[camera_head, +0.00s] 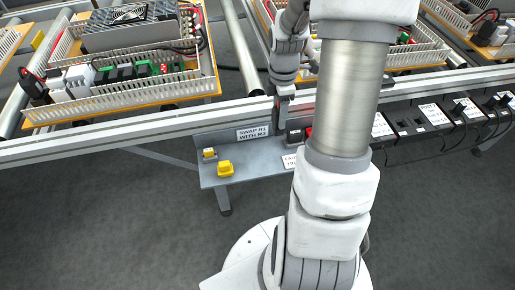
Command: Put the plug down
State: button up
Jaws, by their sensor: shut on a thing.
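My gripper (283,103) points down over the grey rail, just behind the shelf. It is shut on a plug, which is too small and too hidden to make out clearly. A yellow plug-like piece (225,169) sits on the grey shelf (250,172). A smaller yellow and grey piece (209,154) stands behind it to the left. A dark and red item (297,135) is at the back of the shelf below my gripper, partly hidden by my arm.
A label reading "SWAP R1 WITH R2" (253,133) stands at the shelf's back. Wired panels with white ducts (130,97) rest on the conveyor behind. Black labelled bins (432,118) line the right. The shelf's front middle is bare; my arm hides its right part.

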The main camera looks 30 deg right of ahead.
jog(key=shift+s+a+f+b, duration=0.1)
jog(key=shift+a+f+b, duration=0.55)
jog(key=shift+a+f, duration=0.6)
jog(key=shift+w+a+f+b, duration=0.1)
jog(key=shift+a+f+b, duration=0.6)
jog(key=shift+a+f, duration=0.6)
jog(key=shift+s+a+f+b, duration=0.1)
jog(key=shift+a+f+b, duration=0.7)
jog(key=shift+f, duration=0.75)
jog(key=shift+a+f, duration=0.1)
jog(key=o, duration=1.3)
notch_tip(320, 180, up, 12)
jog(key=p, duration=0.5)
jog(key=shift+r, duration=0.2)
